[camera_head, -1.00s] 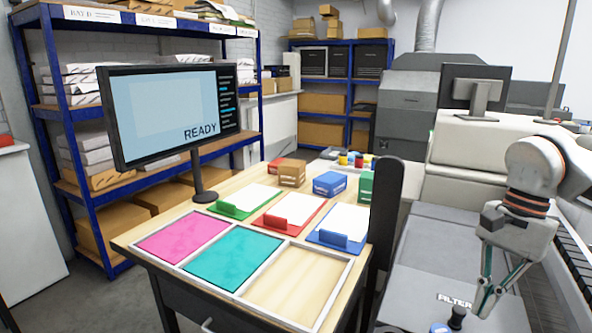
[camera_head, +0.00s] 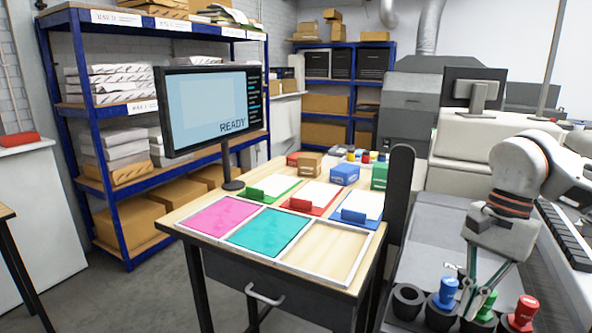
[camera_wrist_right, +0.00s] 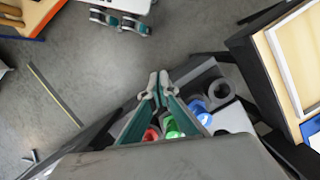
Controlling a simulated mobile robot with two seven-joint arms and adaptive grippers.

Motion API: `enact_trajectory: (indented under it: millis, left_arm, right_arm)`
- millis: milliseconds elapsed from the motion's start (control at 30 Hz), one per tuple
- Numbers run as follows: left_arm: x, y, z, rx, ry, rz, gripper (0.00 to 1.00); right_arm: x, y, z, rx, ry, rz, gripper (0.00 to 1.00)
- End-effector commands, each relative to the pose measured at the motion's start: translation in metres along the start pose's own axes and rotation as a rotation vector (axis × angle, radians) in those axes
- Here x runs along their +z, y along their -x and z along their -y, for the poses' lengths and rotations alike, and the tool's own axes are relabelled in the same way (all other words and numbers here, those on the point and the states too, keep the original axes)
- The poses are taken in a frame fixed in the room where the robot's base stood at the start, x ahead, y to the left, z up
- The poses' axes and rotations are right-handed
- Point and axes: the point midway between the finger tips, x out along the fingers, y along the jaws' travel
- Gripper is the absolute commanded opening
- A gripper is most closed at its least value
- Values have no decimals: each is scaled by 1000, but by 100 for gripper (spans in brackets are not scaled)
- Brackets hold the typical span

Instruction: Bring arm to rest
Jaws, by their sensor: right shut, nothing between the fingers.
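My right arm comes in from the right in the head view. Its gripper (camera_head: 474,308) points down over the colour-capped pieces near the lower right, with its slim green-and-grey fingers close together and nothing held. In the right wrist view the fingertips (camera_wrist_right: 158,84) come close together, with the coloured pieces partly hidden behind the fingers. My left arm and gripper are not in view.
A blue-topped piece (camera_head: 447,291), a green one (camera_head: 487,302) and a red one (camera_head: 523,312) stand in dark holders below the gripper. Left of them is a wooden table (camera_head: 178,214) with colour panels and clipboards. A monitor (camera_head: 210,105) and blue shelving (camera_head: 86,120) stand behind.

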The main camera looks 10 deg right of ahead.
Motion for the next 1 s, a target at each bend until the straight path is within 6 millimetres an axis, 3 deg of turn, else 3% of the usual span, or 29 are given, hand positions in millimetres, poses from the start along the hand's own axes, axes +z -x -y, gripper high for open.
enact_trajectory:
  millis: [267, 500, 800, 1000]
  left_arm:
    - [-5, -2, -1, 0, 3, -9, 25]
    - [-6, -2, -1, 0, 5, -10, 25]
    - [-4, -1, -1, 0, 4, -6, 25]
    - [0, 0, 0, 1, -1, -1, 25]
  right_arm:
    - [69, -22, 49, 33, 217, 49, 0]
    - [158, -42, 83, 69, 459, 103, 0]
    - [239, -57, 94, 101, 667, 149, 0]
    - [271, -74, 93, 91, 654, 286, 0]
